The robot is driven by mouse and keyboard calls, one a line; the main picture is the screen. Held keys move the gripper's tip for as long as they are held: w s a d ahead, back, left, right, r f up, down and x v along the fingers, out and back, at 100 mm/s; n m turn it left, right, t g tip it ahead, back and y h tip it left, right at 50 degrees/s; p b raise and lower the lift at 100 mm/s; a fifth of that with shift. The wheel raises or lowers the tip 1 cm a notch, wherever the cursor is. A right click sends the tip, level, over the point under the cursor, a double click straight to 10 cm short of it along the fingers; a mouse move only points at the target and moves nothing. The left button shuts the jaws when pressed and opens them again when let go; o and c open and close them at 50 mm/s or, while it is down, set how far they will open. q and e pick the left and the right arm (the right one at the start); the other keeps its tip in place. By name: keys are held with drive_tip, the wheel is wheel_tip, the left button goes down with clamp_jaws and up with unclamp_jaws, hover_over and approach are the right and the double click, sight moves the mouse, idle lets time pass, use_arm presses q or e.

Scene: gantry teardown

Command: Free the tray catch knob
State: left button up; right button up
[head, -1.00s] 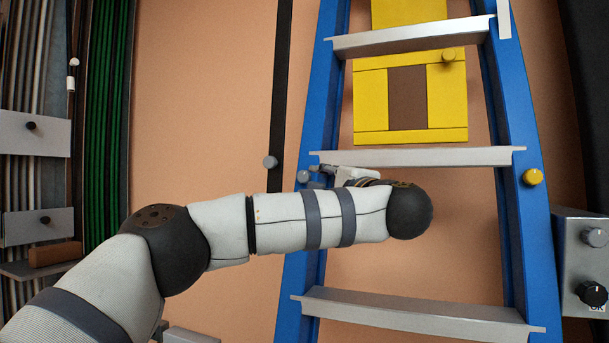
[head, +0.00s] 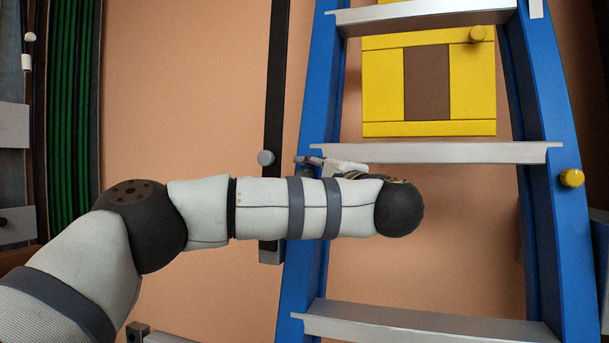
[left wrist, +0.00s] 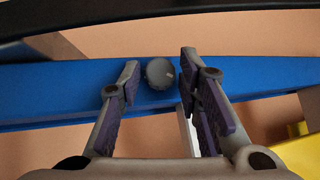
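A round grey knob (left wrist: 160,73) sits on the blue rail (left wrist: 60,90) in the left wrist view. My left gripper (left wrist: 158,70) is open, with one fingertip on each side of this knob. The fingers look apart from it; the exact depth is hard to tell. In the head view my left gripper (head: 312,161) is at the left blue rail, just below the middle rung, mostly hidden by my forearm, and that knob is not clearly visible. A yellow knob (head: 478,34) is on the yellow panel with a brown middle (head: 380,85). No label shows which is the tray catch. My right gripper is out of view.
Another grey knob (head: 265,157) is on the dark vertical strip (head: 275,90) left of the ladder. A yellow knob (head: 571,178) is on the right rail. Metal rungs (head: 450,152) cross the ladder. Green cables (head: 70,120) run down the left side. The orange wall between is bare.

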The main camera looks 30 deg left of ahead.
use_arm(q)
drive_tip(key=shift+d, duration=0.1)
drive_tip(key=shift+s, duration=0.1)
clamp_jaws()
drive_tip(key=m+t+y+b, duration=0.1)
drive_tip(key=m, duration=0.1)
drive_tip(key=shift+f+m+t+b, duration=0.15)
drive_tip(key=shift+m+t+b, duration=0.15)
drive_tip(key=shift+t, duration=0.1)
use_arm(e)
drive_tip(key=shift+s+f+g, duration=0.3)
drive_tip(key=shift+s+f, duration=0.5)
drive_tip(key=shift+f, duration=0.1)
use_arm(q)
unclamp_jaws()
